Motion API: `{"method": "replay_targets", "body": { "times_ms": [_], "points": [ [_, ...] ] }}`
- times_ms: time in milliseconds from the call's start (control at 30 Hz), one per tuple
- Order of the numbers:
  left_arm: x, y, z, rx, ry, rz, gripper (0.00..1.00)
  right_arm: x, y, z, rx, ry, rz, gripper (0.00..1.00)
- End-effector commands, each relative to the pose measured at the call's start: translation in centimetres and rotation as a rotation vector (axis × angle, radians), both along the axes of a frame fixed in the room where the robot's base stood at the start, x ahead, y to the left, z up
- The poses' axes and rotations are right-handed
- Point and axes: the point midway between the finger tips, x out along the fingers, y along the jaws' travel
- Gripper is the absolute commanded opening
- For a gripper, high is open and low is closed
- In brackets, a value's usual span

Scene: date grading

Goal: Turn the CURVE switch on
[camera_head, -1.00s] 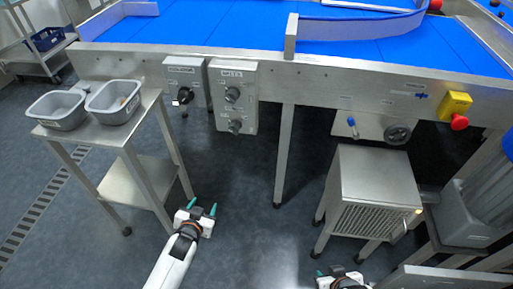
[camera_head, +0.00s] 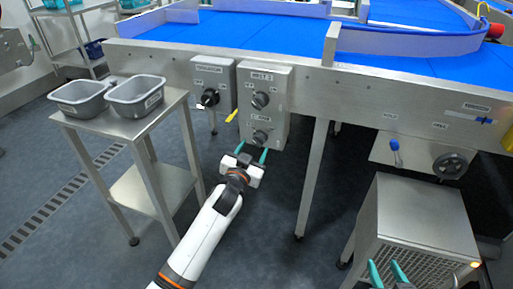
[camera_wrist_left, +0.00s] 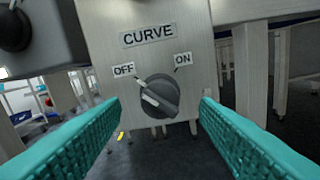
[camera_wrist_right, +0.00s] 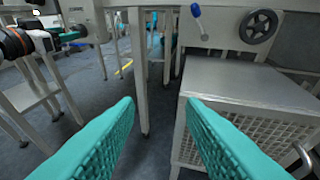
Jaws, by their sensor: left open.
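The CURVE switch (camera_wrist_left: 158,97) is a round dark grey knob with a pale pointer bar, on a light grey box (camera_head: 283,105). In the left wrist view it sits under the CURVE label, and its pointer is turned toward OFF at upper left; ON is at upper right. In the head view it is the lower knob (camera_head: 260,137) of the box. My left gripper (camera_head: 252,155) is open just in front of and below it, its teal fingers (camera_wrist_left: 160,125) either side of the knob, apart from it. My right gripper (camera_wrist_right: 160,105) is open and empty, low by the steel cabinet (camera_head: 425,215).
Above the switch is another knob (camera_head: 260,100); a separate box (camera_head: 212,80) with a black knob stands to its left. A steel stand (camera_head: 75,115) with two grey tubs is at left. A conveyor leg (camera_head: 312,180) stands to the right. A blue-handled lever (camera_head: 394,146) and handwheel are farther right.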

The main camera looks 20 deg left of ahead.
Motion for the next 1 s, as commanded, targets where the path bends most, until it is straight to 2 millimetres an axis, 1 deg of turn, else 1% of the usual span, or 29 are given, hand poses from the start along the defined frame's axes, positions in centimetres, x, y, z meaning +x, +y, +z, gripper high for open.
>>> {"method": "replay_targets", "body": {
  "times_ms": [33, 200, 367, 600, 867, 900, 1000],
  "points": [
    [0.9, 0.0, -0.1, 0.0, -0.001, 0.001, 0.56, 0.4, 0.2, 0.5, 0.011, -0.046, 0.003, 0.36],
    [2.6, -0.1, -0.1, -0.001, -0.001, 0.0, 0.56, 1.0, 0.6, 2.2, 0.038, -0.155, 0.01, 0.36],
    [3.2, -0.1, 0.0, -0.001, 0.0, 0.0, 0.56, 1.2, 0.8, 2.9, 0.049, -0.197, 0.013, 0.36],
    [3.2, -0.1, 0.0, -0.001, 0.0, 0.0, 0.56, 1.2, 0.8, 3.0, 0.049, -0.199, 0.013, 0.36],
    [3.2, -0.1, 0.0, -0.001, 0.001, 0.0, 0.13, 1.2, 0.8, 3.0, 0.049, -0.198, 0.012, 0.36],
    [3.2, -0.1, 0.0, -0.001, 0.001, 0.0, 0.11, 1.2, 0.8, 3.0, 0.049, -0.198, 0.012, 0.36],
    [3.2, -0.1, 0.0, 0.002, 0.001, 0.0, 0.11, 1.2, 0.8, 3.0, 0.049, -0.197, 0.012, 0.36]
  ]
}}
